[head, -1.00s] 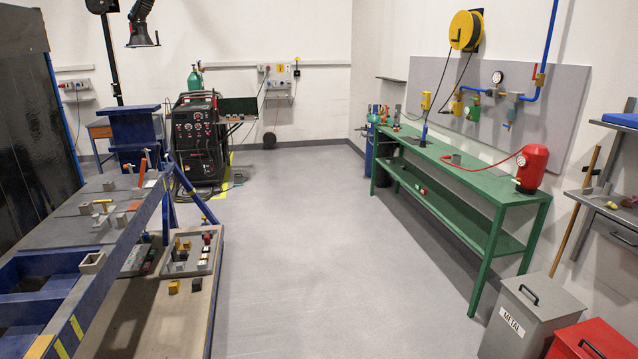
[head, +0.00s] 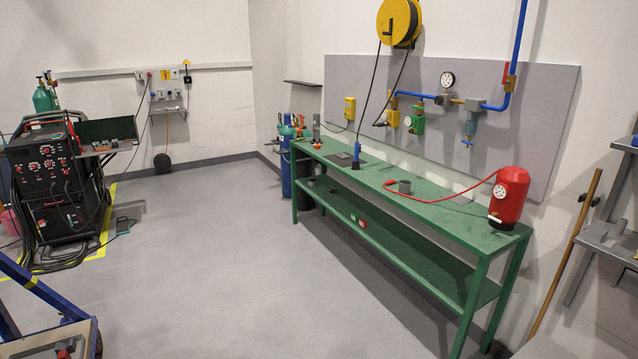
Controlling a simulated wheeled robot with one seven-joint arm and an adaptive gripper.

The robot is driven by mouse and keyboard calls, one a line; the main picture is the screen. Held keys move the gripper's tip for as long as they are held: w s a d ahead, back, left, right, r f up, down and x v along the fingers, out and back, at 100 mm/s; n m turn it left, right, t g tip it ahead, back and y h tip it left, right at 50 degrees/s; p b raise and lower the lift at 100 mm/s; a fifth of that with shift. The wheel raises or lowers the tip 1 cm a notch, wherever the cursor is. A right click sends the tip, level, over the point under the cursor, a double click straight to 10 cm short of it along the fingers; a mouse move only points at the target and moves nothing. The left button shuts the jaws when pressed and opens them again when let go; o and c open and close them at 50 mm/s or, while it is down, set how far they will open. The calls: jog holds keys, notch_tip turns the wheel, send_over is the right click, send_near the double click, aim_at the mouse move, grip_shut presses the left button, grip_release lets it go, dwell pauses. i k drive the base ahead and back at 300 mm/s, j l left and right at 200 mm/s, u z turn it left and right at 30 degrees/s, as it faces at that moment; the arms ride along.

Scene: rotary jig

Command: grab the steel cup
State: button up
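My gripper is not in view.
A red tank with a gauge (head: 509,197) stands at the bench's near end; its red hose runs along the top. A welding machine (head: 50,185) stands at the left, and gas cylinders (head: 287,160) behind the bench's far end. The floor (head: 240,265) between is clear.

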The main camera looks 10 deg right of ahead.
aim_at(404, 185)
jog(key=i+z, duration=0.1)
jog(key=i, duration=0.95)
jog(key=i+j+z, duration=0.1)
jog(key=i, duration=1)
jog(key=i+j+z, duration=0.25)
jog(key=i+z, duration=0.2)
jog(key=i+j+z, duration=0.5)
jog(key=i, duration=0.15)
jog(key=i+j+z, duration=0.45)
jog(key=k+j, duration=0.05)
